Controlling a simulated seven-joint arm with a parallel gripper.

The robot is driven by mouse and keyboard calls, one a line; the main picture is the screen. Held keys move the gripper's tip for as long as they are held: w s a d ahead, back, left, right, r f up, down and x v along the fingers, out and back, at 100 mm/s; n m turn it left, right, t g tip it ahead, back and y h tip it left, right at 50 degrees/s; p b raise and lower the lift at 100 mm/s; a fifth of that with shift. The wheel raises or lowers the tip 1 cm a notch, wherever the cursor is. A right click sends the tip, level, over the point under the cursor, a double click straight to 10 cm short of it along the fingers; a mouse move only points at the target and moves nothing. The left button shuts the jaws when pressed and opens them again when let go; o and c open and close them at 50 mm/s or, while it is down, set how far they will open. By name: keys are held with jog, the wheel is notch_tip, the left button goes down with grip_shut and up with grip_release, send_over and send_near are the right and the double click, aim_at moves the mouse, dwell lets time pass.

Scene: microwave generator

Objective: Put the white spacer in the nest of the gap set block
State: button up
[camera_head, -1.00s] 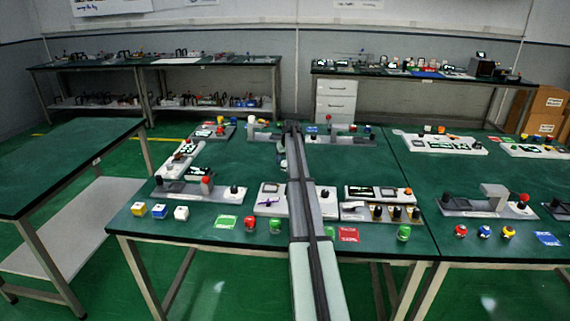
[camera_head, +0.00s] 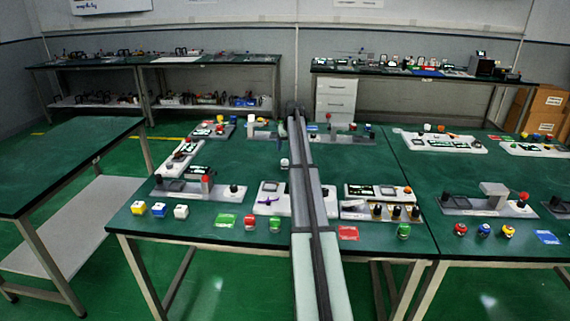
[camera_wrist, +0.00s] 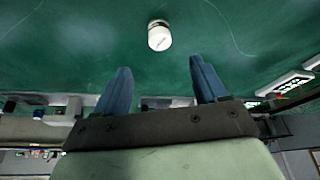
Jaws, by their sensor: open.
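A small white cylinder, which looks like the white spacer (camera_wrist: 159,36), stands alone on the green tabletop in the wrist view. In the head view the white spacer (camera_head: 284,162) is just left of my arm. My gripper (camera_wrist: 160,66) is open and empty. Its two blue fingers are spread, and the spacer shows beyond the fingertips, between their lines and apart from both. In the head view my gripper is mostly hidden at the arm's far end. Several grey and white blocks stand on the table; I cannot tell which is the gap set block, and its nest is not distinguishable.
A grey block with a red knob (camera_head: 207,180) stands left of my arm. A white block with a purple piece (camera_head: 268,200) is beside the arm. Coloured cubes and buttons line the table's front edge. The tabletop around the spacer is clear.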

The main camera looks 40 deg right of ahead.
send_over(285, 161)
jog(key=s, duration=0.2)
notch_tip(285, 161, down, 5)
jog(key=shift+a+x, duration=0.2)
jog(key=shift+x, duration=1.25)
jog(key=shift+a+x, duration=0.25)
jog(key=shift+x, duration=1.2)
jog(key=shift+f, duration=0.1)
jog(key=shift+c, duration=0.3)
grip_shut()
